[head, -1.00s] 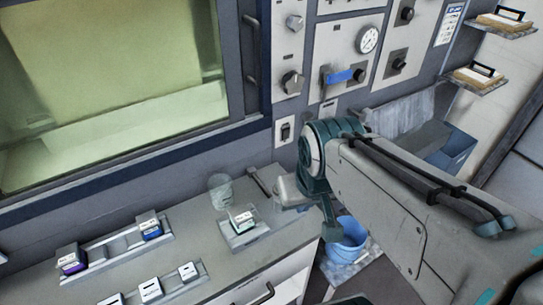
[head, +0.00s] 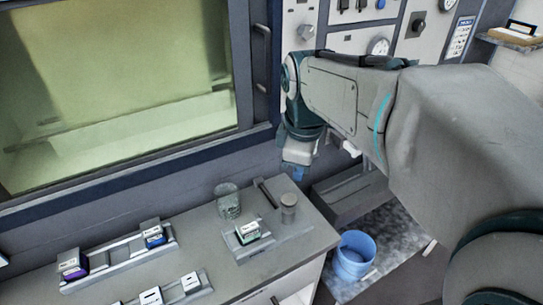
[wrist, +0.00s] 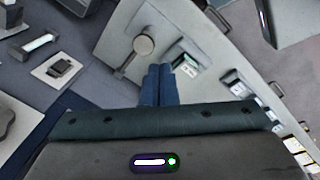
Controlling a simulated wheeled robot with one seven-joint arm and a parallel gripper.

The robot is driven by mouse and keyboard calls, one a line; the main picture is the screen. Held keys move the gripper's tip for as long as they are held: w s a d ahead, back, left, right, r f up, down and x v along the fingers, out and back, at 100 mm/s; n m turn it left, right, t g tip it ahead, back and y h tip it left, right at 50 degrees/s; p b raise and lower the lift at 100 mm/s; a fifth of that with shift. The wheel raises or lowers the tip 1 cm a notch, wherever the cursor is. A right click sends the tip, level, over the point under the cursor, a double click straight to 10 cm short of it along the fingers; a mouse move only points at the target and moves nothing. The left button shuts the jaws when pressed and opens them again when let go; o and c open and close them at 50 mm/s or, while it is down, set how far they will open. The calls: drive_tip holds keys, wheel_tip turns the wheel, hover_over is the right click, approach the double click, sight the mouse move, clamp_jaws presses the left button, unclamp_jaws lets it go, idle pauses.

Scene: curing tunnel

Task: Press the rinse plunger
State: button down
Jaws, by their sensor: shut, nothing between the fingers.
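A grey round-topped post (head: 288,208), which looks like the rinse plunger, stands upright at the right back of the bench. In the wrist view its round cap (wrist: 144,44) is seen from above, just beyond and slightly left of the fingertips. My gripper (head: 298,174) hangs above and behind the post in the head view, apart from it, pointing down. In the wrist view its blue fingers (wrist: 159,70) are together with nothing between them. The arm hides part of the wall panel.
A small block with a green label (head: 247,232) sits on a plate beside the post. A clear glass (head: 228,201) and a dark bar (head: 265,192) stand close by. A blue bucket (head: 354,254) is right of the bench. Labelled blocks (head: 154,237) line racks at left.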

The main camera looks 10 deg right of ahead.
sight(288, 200)
drive_tip(key=w+n+g+b, duration=0.1)
drive_tip(key=w+n, duration=0.5)
drive_tip(key=n, duration=0.3)
drive_tip(key=shift+w+r+g, duration=0.2)
drive_tip(key=shift+r+g, duration=0.1)
drive_tip(key=shift+r, duration=0.1)
wheel_tip(288, 200, down, 14)
drive_tip(key=shift+p, duration=0.4)
drive_tip(key=shift+f, duration=0.1)
drive_tip(key=shift+s+f+b, duration=0.1)
drive_tip(key=shift+f+b, duration=0.9)
drive_tip(key=shift+f, duration=0.4)
